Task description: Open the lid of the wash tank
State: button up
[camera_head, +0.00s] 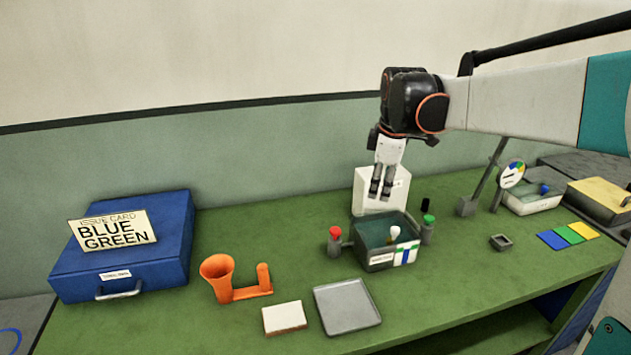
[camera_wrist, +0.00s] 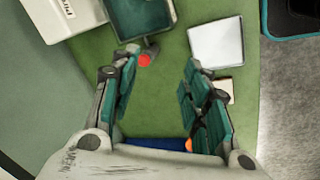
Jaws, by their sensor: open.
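No label I can read names the wash tank. A low dark box with a yellow lid (camera_head: 598,197) stands at the right end of the bench; its lid looks shut, and a handle shows at its right edge. My gripper (camera_head: 381,190) points down over the middle of the bench, in front of a white box (camera_head: 367,182) and well left of the yellow lid. In the wrist view my gripper (camera_wrist: 160,75) has its fingers wide apart with nothing between them. The yellow lid is outside the wrist view.
An open dark-green bin (camera_head: 375,260) has a red-topped post (camera_head: 335,240) and a green-topped post (camera_head: 428,230) beside it. A blue case (camera_head: 150,265), orange holder (camera_head: 238,285) and grey tray (camera_head: 347,306) lie left. Colour cards (camera_head: 567,236) and a pale tub (camera_head: 525,205) lie right.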

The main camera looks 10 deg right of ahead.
aim_at(396, 228)
jog(key=w+d+f+n+g+p, duration=0.3)
jog(key=w+d+f+n, duration=0.3)
jog(key=d, duration=0.4)
jog(key=shift+y, duration=0.3)
notch_tip(396, 228, down, 14)
jog(key=b, duration=0.4)
jog(key=shift+s+a, duration=0.1)
jog(key=shift+a, duration=0.05)
grip_shut()
